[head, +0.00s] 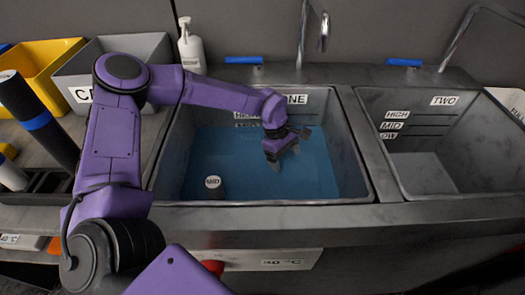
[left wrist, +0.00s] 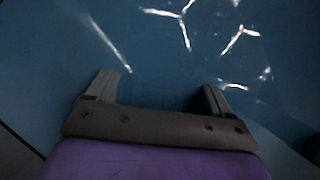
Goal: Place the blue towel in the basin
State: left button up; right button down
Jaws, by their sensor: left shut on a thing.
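The basin with blue water, labelled ONE, (head: 355,165) is in the middle of the head view. My left gripper (head: 283,158) reaches into it from the left and points down at the water. In the left wrist view, the fingers of my left gripper (left wrist: 158,92) stand apart against a blue surface with bright glints. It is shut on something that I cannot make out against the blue. I cannot tell a blue towel apart from the water in either view. My right gripper is not in view.
A second basin, labelled TWO, (head: 465,160) is to the right.

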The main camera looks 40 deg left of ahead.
aim_at(287, 191)
pick_arm(q)
notch_tip(287, 191, down, 10)
jog(key=shift+r, duration=0.1)
jog(key=shift+f, duration=0.2)
jog(key=o, duration=1)
jog(key=shift+r, duration=0.1)
jog(key=shift+r+p, duration=0.25)
jog(key=shift+p, duration=0.1)
jog(key=v, duration=1.1)
jog(key=shift+a+r+b, duration=0.1)
jog(key=shift+r+b, duration=0.2)
jog(key=shift+r, duration=0.1)
